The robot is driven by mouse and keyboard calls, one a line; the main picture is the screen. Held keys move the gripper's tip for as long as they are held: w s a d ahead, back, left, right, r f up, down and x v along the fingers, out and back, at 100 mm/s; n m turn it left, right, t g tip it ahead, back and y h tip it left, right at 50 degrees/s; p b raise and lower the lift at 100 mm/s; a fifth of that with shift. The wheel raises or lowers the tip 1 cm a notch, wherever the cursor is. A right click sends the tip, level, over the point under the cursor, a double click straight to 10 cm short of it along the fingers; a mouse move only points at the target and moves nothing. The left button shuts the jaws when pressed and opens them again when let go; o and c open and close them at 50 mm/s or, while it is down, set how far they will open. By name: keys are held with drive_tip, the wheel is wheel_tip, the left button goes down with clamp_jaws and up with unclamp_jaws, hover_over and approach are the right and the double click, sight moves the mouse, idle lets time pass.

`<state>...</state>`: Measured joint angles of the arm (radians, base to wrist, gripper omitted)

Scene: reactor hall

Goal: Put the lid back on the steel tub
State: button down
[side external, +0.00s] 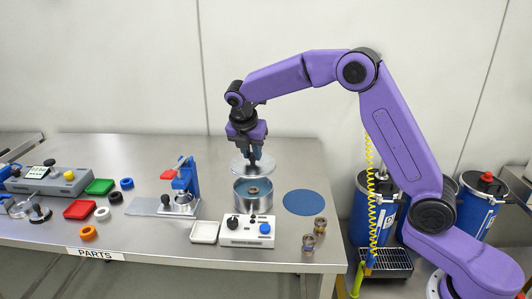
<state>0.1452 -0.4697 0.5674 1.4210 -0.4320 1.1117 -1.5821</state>
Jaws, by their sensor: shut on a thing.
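The steel tub (253,202) stands on the table, open at the top, with a brownish item (253,189) visible inside. My gripper (253,152) is over the tub, pointing down, and is shut on the lid's dark knob. The fingertips partly hide the knob.
A blue round mat (305,202) lies right of the tub. A white control box (247,231) stands close in front, beside a white tray (205,232). Two small metal fittings (320,225) (309,242) are near the table's right edge. A blue press (184,185) stands left.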

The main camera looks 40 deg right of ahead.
sight(251, 165)
drive_tip(key=shift+f, duration=3.2)
drive_tip(key=shift+f, duration=0.15)
drive_tip(key=shift+c, duration=2)
unclamp_jaws()
drive_tip(key=shift+r, duration=3.5)
